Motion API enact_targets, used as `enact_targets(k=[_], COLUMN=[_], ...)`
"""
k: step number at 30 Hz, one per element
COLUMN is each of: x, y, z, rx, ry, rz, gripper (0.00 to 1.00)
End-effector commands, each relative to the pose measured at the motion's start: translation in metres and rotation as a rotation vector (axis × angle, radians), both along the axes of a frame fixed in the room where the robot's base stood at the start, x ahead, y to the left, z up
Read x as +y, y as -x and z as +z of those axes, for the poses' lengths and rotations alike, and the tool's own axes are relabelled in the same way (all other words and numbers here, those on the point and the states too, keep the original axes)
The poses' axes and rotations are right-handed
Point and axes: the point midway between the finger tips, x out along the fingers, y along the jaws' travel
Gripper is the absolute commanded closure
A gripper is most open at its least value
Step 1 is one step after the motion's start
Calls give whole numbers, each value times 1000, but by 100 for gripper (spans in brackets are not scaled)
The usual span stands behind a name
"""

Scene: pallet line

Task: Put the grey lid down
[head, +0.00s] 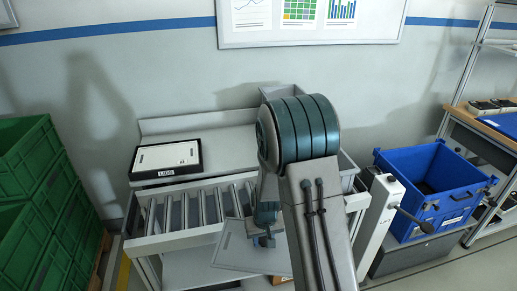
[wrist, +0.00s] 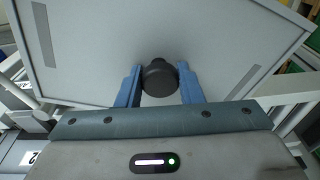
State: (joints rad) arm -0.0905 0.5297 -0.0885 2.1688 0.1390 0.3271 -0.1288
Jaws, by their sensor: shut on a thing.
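The grey lid (head: 238,246) is a flat rectangular panel in the head view, below and in front of the roller conveyor, partly hidden by my arm. In the wrist view the lid (wrist: 100,40) fills most of the upper picture, with a dark round knob (wrist: 159,78) at its middle. My gripper (wrist: 160,90) has its two blue fingers shut on that knob, one on each side. In the head view my gripper (head: 264,240) is small and partly covered by the arm. The lid looks tilted in the head view, and I cannot tell whether it touches anything.
A black-rimmed tray (head: 140,177) labelled "LIDS", with a light panel in it, sits on the bench at left. The roller conveyor (head: 160,240) runs behind the lid. Green crates (head: 35,170) stand at left. An open blue box (head: 425,205) stands at right on a grey base.

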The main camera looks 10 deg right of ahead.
Motion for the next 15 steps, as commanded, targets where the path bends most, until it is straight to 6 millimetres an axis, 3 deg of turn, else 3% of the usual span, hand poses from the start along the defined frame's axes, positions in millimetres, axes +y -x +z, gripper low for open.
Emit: enact_targets(k=[1,7,13,15], x=[0,-7,-11,-10], y=[0,0,0,-18], z=[15,51,76,71], rx=[-1,-1,-1,-4], ry=[0,-1,0,-3], rz=[0,-14,-22,-10], gripper=[93,93,93,93])
